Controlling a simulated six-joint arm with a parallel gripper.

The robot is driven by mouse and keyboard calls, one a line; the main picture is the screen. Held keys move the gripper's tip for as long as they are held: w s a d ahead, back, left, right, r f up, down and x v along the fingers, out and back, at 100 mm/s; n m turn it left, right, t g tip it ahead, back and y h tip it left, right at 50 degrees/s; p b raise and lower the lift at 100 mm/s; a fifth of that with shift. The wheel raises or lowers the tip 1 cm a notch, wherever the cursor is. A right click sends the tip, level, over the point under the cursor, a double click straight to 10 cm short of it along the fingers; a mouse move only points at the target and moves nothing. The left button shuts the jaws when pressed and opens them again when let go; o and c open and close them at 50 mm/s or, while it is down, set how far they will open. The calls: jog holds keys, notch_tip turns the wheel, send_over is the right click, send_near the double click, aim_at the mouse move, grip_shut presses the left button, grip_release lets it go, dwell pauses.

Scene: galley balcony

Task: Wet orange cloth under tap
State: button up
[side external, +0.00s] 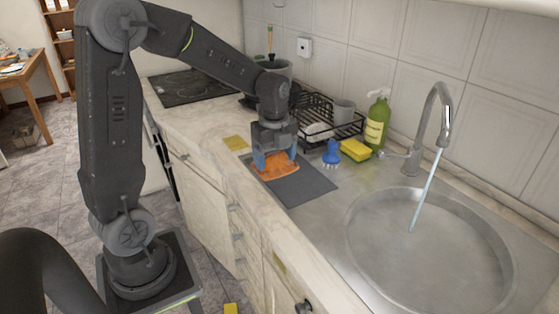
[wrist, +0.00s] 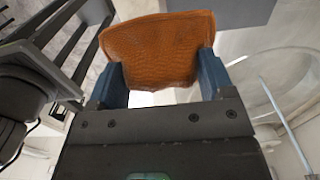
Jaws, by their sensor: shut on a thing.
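An orange cloth (side external: 278,168) is between the fingers of my gripper (side external: 273,160), over the dark grey mat (side external: 305,185) on the counter. In the wrist view the cloth (wrist: 157,50) spans between the two blue fingers of my gripper (wrist: 160,80), which are shut on it. I cannot tell whether the cloth touches the mat. The tap (side external: 436,105) is at the right, with a stream of water (side external: 425,190) running down into the round sink basin (side external: 375,255). The gripper and cloth are left of the basin, away from the stream.
Behind the mat are a black dish rack (side external: 318,108) with a grey cup (side external: 343,111), a blue brush (side external: 331,152), a yellow sponge (side external: 355,150) and a green soap bottle (side external: 377,122). A yellow cloth (side external: 236,143) lies on the counter. The steel between mat and basin is clear.

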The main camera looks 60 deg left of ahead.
jog(key=o, duration=0.3)
jog(key=shift+c, duration=1.1)
jog(key=shift+w+d, duration=0.1)
jog(key=shift+d, duration=0.05)
jog(key=w+d+t+h, duration=0.1)
jog(key=w+d+t, duration=0.25)
jog(key=d, duration=0.65)
jog(key=w+d+t+h, duration=0.15)
jog(key=w+d, duration=0.35)
jog(key=d, duration=0.6)
jog(key=w+d+f, duration=0.2)
jog(key=w+d, duration=0.1)
jog(key=w, duration=1)
jog(key=shift+w+d+f+t+y, duration=0.2)
jog(key=shift+w+t+y, duration=0.1)
jog(key=shift+y, duration=0.15)
